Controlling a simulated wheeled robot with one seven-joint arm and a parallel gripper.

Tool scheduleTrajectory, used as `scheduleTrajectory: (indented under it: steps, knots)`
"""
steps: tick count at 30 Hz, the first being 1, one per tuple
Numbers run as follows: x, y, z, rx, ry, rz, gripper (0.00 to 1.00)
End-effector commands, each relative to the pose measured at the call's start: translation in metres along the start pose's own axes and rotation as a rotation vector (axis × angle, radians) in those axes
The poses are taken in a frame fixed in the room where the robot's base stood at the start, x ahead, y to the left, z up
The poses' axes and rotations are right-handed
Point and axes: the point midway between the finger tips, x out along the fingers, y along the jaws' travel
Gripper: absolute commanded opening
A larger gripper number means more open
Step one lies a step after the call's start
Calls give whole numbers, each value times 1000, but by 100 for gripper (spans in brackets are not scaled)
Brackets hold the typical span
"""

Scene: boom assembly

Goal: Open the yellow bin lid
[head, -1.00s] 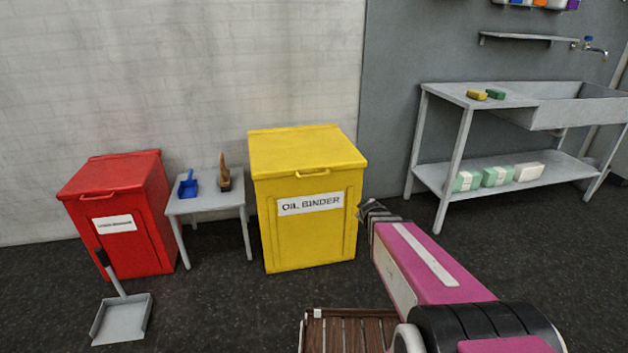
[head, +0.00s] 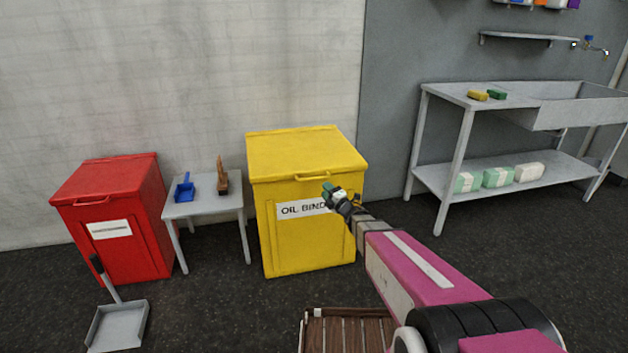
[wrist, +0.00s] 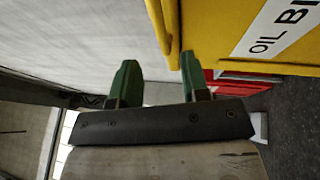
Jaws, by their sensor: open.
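The yellow bin (head: 308,235) stands against the wall, marked "OIL BINDER", with its lid (head: 305,155) shut. A thin yellow handle (head: 313,177) runs along the lid's front edge. My gripper (head: 328,190) is in front of the bin, just below and right of the handle, and hides part of the label. In the wrist view its two green fingers (wrist: 160,78) are apart with nothing between them. The lid edge and the handle (wrist: 162,27) show just beyond the fingertips there, apart from them.
A red bin (head: 115,215) and a small grey table (head: 203,207) with a blue scoop and a brown brush stand left of the yellow bin. A dustpan (head: 118,325) is on the floor. A sink bench (head: 440,95) stands right. A slatted wooden piece (head: 345,335) lies at the bottom.

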Motion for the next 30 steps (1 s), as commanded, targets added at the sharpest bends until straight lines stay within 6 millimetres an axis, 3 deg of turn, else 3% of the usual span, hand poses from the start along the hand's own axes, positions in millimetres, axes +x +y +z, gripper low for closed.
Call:
scheduleTrajectory:
  steps: [15, 26, 28, 30]
  knots:
    - [84, -1, 1, 2, -1, 0, 42]
    - [92, 0, 1, 3, -2, -1, 42]
    - [92, 0, 1, 3, -2, -1, 26]
    - [92, 0, 1, 3, -2, -1, 3]
